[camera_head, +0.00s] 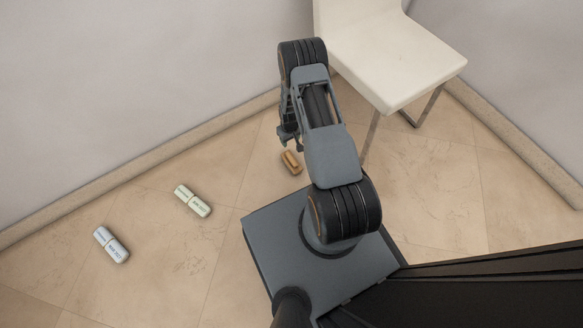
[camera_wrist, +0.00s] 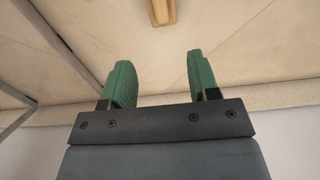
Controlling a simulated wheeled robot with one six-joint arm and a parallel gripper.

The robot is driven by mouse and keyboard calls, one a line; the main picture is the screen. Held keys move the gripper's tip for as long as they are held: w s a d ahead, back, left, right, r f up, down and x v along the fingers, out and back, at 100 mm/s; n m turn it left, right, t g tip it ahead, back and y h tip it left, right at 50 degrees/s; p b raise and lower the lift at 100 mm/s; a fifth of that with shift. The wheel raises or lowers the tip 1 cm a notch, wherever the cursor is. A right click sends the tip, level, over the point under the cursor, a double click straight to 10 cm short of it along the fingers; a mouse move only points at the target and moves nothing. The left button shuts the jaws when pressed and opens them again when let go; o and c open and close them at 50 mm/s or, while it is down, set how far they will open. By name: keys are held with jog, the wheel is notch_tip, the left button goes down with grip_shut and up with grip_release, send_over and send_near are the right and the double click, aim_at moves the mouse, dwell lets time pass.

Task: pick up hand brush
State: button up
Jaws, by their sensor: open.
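The hand brush, a small tan-brown wooden block shape (camera_head: 291,162), lies on the tiled floor just below my gripper (camera_head: 288,137) in the head view. In the wrist view the brush (camera_wrist: 163,12) shows at the top edge, partly cut off, beyond the gap between my green fingertips (camera_wrist: 158,72). My gripper is open and empty, with the brush apart from the fingers. The brush's bristles cannot be made out.
A white chair (camera_head: 395,60) stands at the back right, its metal legs close to my arm. Two pale capsule-shaped objects, one greenish (camera_head: 192,201) and one bluish (camera_head: 111,245), lie on the floor at left. Walls with baseboards (camera_head: 140,172) bound the corner.

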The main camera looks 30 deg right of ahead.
jog(key=b, duration=0.4)
send_near(292, 158)
jog(key=f, duration=0.5)
jog(key=shift+w+a+f, duration=0.15)
jog(key=shift+w, duration=0.15)
jog(key=shift+s+f+b, duration=0.2)
jog(key=shift+f+b, duration=1.5)
jog(key=shift+f, duration=0.95)
jog(key=shift+r, duration=0.1)
grip_shut()
